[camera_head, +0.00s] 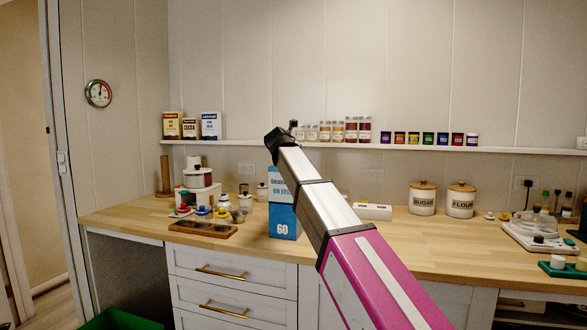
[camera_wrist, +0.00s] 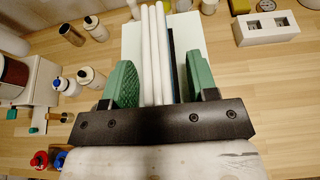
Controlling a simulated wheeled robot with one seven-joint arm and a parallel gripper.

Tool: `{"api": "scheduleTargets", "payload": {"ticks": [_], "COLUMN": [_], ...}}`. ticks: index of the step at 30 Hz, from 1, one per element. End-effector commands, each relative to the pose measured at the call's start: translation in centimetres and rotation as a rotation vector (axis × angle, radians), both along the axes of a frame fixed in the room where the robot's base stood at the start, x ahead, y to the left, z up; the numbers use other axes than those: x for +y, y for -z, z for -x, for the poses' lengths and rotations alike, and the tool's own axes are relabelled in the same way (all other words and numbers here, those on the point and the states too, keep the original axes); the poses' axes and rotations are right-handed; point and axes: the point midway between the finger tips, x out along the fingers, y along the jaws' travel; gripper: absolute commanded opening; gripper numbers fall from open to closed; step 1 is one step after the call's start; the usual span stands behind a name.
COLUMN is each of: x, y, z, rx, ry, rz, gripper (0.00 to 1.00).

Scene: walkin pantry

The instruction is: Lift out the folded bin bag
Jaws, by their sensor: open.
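A blue and white bin bag box (camera_head: 284,220) marked 60 stands upright on the wooden counter, partly hidden by my arm in the head view. In the wrist view its pale surface (camera_wrist: 187,28) shows beneath my gripper. The folded bin bag (camera_wrist: 153,45) appears as white upright folds in the box. My gripper (camera_wrist: 158,62) is open, with one green finger on each side of the folds. The left finger is close to the folds; I cannot tell whether it touches. A gap shows on the right. The fingers are hidden in the head view.
A brown tray (camera_head: 203,229), small bottles and a white appliance (camera_head: 198,199) stand left of the box. A white block (camera_head: 372,211) and sugar (camera_head: 422,199) and flour (camera_head: 460,201) canisters stand to its right. A shelf (camera_head: 400,147) with jars runs behind.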

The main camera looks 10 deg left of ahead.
Motion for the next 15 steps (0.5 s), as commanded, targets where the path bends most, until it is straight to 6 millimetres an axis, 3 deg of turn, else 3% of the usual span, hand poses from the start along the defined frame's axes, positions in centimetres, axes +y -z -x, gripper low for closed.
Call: {"api": "scheduleTargets", "payload": {"ticks": [1,5,6,15], "x": [-0.01,0.00,0.00,0.01], "y": [0.00,0.01,0.00,-0.07], "z": [0.02,0.03,0.03,0.03], "rx": [0.000,0.000,0.000,0.000], "ry": [0.000,0.000,0.000,0.000], "rz": [0.000,0.000,0.000,0.000], "gripper": [0.47,0.04,0.00,0.00]}}
